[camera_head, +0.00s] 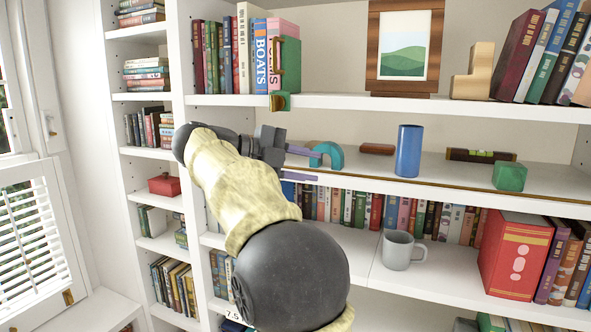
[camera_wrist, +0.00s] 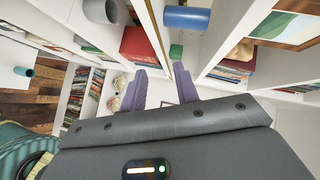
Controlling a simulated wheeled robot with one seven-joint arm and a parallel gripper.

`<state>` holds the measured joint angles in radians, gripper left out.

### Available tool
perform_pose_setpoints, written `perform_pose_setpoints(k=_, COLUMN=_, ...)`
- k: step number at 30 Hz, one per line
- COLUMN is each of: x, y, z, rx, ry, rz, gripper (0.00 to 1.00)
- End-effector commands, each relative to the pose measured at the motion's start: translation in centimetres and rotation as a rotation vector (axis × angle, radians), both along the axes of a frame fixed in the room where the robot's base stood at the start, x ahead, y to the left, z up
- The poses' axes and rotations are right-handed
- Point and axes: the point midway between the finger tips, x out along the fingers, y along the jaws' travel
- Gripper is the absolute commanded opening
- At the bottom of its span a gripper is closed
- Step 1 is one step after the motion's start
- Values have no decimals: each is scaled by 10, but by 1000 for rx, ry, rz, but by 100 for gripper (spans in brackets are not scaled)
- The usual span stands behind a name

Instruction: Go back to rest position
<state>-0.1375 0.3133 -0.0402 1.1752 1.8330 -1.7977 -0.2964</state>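My gripper (camera_head: 316,166) is in front of the middle shelf of the white bookcase, reaching in from the left. In the wrist view its two purple fingers (camera_wrist: 160,68) are spread apart with nothing between them. The gripper is open and empty. A teal arch (camera_head: 331,152) stands on the middle shelf just right of the upper fingertip in the head view; whether they touch I cannot tell. My arm crosses the lower left of the head view and hides part of the shelves behind it.
A blue cylinder (camera_head: 409,151), a spirit level (camera_head: 480,155) and a green block (camera_head: 509,177) are on the middle shelf. Below are a grey mug (camera_head: 398,250) and a red box (camera_head: 514,255). A framed picture (camera_head: 404,46) stands above. A shuttered window (camera_head: 36,235) is at left.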

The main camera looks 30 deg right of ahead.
Motion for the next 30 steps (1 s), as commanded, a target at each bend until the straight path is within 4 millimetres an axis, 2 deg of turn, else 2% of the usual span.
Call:
perform_pose_setpoints(k=3, x=2, y=15, z=4, rx=-1, ry=-2, rz=1, gripper=31)
perform_pose_setpoints(k=6, x=2, y=20, z=5, rx=-1, ry=0, rz=0, gripper=31)
perform_pose_setpoints(k=23, x=4, y=18, z=6, rx=-13, ry=0, rz=10, gripper=31)
perform_pose_setpoints(k=26, x=11, y=13, z=9, rx=-66, ry=3, rz=52, gripper=31)
perform_pose_setpoints(k=30, x=36, y=3, z=16, rx=-217, ry=26, rz=197, gripper=31)
